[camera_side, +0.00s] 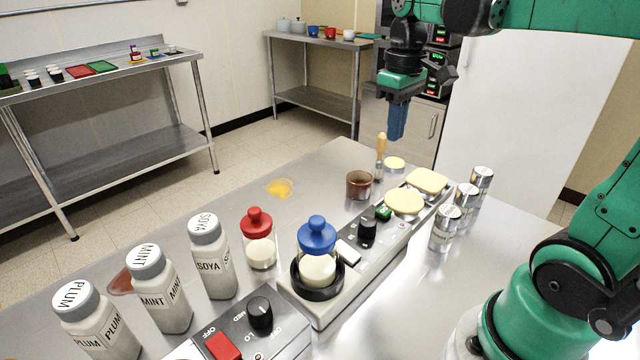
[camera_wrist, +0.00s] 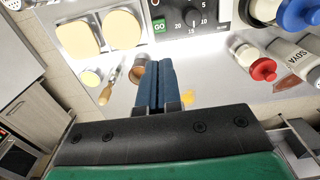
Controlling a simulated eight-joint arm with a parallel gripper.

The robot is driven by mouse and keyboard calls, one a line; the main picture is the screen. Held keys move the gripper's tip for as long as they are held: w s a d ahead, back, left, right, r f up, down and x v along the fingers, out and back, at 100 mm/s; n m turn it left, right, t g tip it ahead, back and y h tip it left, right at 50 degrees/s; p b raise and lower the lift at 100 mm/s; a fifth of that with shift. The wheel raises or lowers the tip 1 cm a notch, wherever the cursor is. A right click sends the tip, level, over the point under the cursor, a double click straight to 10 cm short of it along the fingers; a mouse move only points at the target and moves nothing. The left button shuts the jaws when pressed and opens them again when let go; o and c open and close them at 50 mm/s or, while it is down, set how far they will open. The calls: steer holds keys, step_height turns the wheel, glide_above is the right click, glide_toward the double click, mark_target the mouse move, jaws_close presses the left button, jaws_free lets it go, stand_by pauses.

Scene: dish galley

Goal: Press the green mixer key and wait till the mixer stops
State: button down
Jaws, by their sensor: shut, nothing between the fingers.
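The green key (camera_side: 383,213), marked GO in the wrist view (camera_wrist: 159,25), sits on the long grey mixer unit (camera_side: 335,305) beside a black dial (camera_side: 368,228). In the wrist view the dial (camera_wrist: 193,12) has numbers 5 to 20 around it. A jar with a blue lid (camera_side: 317,235) and pale contents stands in the black ring at the unit's near end. My gripper (camera_side: 397,137) is shut and empty, with blue fingers pointing down, high above the table's far end and apart from the key. In the wrist view its fingers (camera_wrist: 159,66) meet below the key.
A brown cup (camera_side: 359,184), a wooden-handled tool (camera_side: 381,146) and two pale pads (camera_side: 404,201) are near the key. Silver tins (camera_side: 445,228) stand right of the unit. A red-lidded jar (camera_side: 257,222) and labelled bottles (camera_side: 212,255) stand left. A yellow spill (camera_side: 280,188) lies on the table.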

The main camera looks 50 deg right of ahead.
mark_target(383, 210)
stand_by(0.3)
step_height(383, 210, down, 14)
stand_by(0.7)
steer(key=shift+f, duration=0.95)
step_height(383, 210, up, 14)
steer(key=shift+r, duration=0.2)
stand_by(0.4)
stand_by(0.5)
